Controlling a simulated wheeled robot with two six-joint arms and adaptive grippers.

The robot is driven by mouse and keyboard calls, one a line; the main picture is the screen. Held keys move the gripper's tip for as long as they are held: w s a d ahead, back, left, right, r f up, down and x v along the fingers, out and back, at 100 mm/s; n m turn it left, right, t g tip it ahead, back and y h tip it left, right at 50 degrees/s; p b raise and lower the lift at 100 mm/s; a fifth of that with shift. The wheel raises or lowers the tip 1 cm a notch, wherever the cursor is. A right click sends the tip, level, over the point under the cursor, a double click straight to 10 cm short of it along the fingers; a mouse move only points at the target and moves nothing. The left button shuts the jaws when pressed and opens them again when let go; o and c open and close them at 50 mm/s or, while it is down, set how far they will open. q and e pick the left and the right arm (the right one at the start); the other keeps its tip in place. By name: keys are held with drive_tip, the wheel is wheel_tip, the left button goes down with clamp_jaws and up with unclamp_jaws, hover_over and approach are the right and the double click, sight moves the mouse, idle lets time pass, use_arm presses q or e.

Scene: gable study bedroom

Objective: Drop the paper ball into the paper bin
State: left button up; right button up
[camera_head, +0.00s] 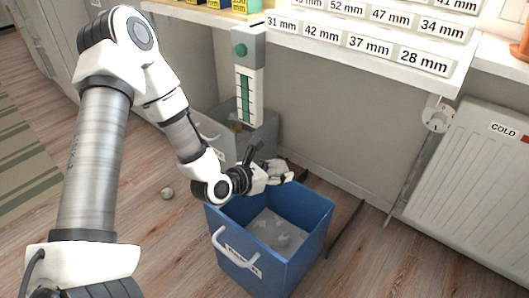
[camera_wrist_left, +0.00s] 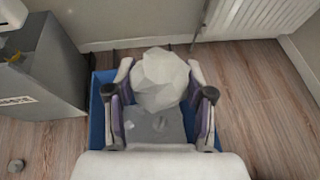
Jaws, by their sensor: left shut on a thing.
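The paper ball (camera_wrist_left: 160,80) is white and crumpled. My left gripper (camera_wrist_left: 160,92) is shut on it, with a finger on each side. In the head view my left gripper (camera_head: 280,172) is above the back left rim of the blue paper bin (camera_head: 312,242), and the ball is hard to tell from the pale fingers there. The open bin has a white handle and a partly readable label on its front. Crumpled paper (camera_head: 270,230) lies inside it. In the left wrist view the bin (camera_wrist_left: 97,118) shows below the ball and fingers. My right gripper is not in view.
A grey bin (camera_head: 215,135) stands behind and left of the blue one. A small grey ball (camera_head: 167,193) lies on the wooden floor at left. A shelf (camera_head: 360,62) with millimetre labels overhangs at the back. A radiator (camera_head: 465,180) is at right.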

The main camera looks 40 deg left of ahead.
use_arm(q)
drive_tip(key=shift+w+a+r+n+y, duration=0.15)
drive_tip(key=shift+a+n+y, duration=0.5)
drive_tip(key=shift+a, duration=0.5)
wheel_tip(320, 180, down, 6)
drive_tip(key=b, duration=0.4)
drive_tip(key=shift+a, duration=0.2)
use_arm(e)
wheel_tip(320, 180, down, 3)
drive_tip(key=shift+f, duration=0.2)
use_arm(q)
drive_tip(key=shift+y, duration=0.25)
drive_tip(key=o, duration=0.9)
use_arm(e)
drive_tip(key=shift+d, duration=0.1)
